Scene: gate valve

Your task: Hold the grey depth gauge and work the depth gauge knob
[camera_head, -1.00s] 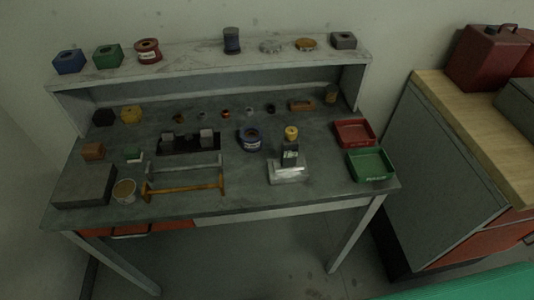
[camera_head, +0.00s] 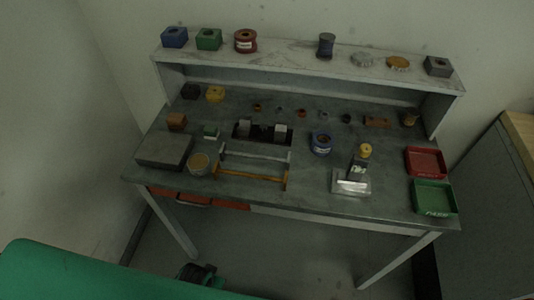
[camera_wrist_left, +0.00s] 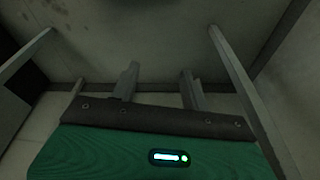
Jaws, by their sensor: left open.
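The grey depth gauge (camera_head: 358,168) stands on the right part of the workbench in the head view. It is on a shiny light metal block (camera_head: 351,186). Its yellow knob (camera_head: 366,150) is at the top. No gripper touches the gauge or the knob. My left gripper (camera_wrist_left: 158,80) shows in the left wrist view, with two fingers apart and nothing between them. The gauge is not in the left wrist view. My right gripper is not in view.
The grey workbench (camera_head: 310,195) holds a blue spool (camera_head: 321,143) left of the gauge, and a red tray (camera_head: 425,162) and a green tray (camera_head: 434,197) to its right. An orange-handled bar (camera_head: 250,176) lies near the front edge. A raised shelf (camera_head: 300,62) runs along the back.

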